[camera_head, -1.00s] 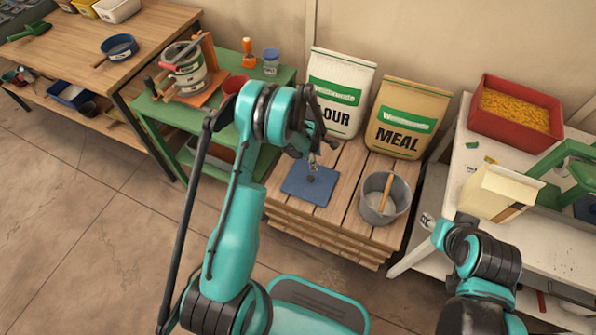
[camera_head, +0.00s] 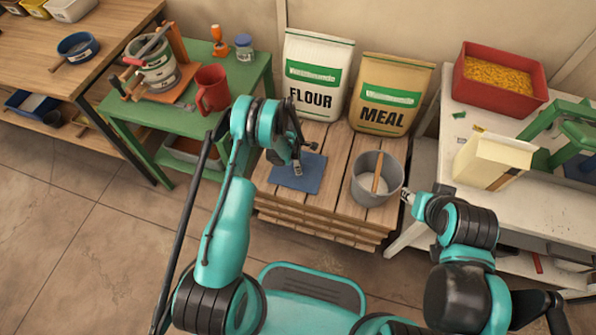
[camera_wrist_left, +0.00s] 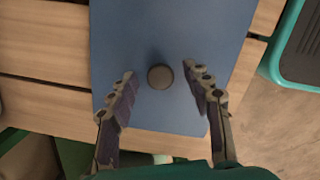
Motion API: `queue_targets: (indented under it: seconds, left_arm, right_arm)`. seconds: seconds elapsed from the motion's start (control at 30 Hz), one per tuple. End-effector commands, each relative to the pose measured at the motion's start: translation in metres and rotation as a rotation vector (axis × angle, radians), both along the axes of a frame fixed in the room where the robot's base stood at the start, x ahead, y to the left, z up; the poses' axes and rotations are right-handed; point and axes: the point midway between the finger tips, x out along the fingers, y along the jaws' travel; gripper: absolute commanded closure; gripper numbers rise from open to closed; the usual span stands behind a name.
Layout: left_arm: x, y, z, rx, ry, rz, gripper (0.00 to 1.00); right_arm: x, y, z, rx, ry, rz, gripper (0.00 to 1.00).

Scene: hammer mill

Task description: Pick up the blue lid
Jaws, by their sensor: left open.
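The blue lid (camera_head: 298,186) is a flat blue square lying on the wooden slatted platform, in front of the flour sack. In the left wrist view the lid (camera_wrist_left: 205,32) fills the upper middle, with a round dark knob (camera_wrist_left: 160,77) on it. My left gripper (camera_head: 297,172) is over the lid and hides the knob in the head view. In the wrist view its fingers are open, one on each side of the knob, with gaps between. My right gripper (camera_head: 407,197) is beside the grey bucket, too small to tell its state.
The grey bucket (camera_head: 363,190) with a wooden handle in it stands right of the lid. Flour (camera_head: 316,75) and meal (camera_head: 390,95) sacks stand behind. A green table (camera_head: 185,120) with a red jug (camera_head: 213,92) is left; a white table (camera_head: 455,205) is right.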

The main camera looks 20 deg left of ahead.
Motion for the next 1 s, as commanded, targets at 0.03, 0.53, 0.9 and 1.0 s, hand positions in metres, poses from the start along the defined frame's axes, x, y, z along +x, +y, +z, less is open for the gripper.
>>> queue_targets:
  seconds: [0.03,0.53,0.9,1.0]
  left_arm:
    - [0.000,0.000,-0.001,0.000,0.000,0.000,0.50]
    - [0.000,0.000,0.001,0.000,0.000,0.000,1.00]
    - [0.000,0.000,0.031,0.000,0.000,0.000,1.00]
    - [0.000,0.000,0.053,0.000,0.000,0.000,1.00]
  right_arm:
    - [0.000,0.000,0.000,0.000,0.000,0.000,0.60]
    - [0.000,0.000,0.001,0.000,0.000,0.000,0.60]
    - [0.000,0.000,0.015,0.000,0.000,0.000,0.60]
    - [0.000,0.000,0.025,0.000,0.000,0.000,0.60]
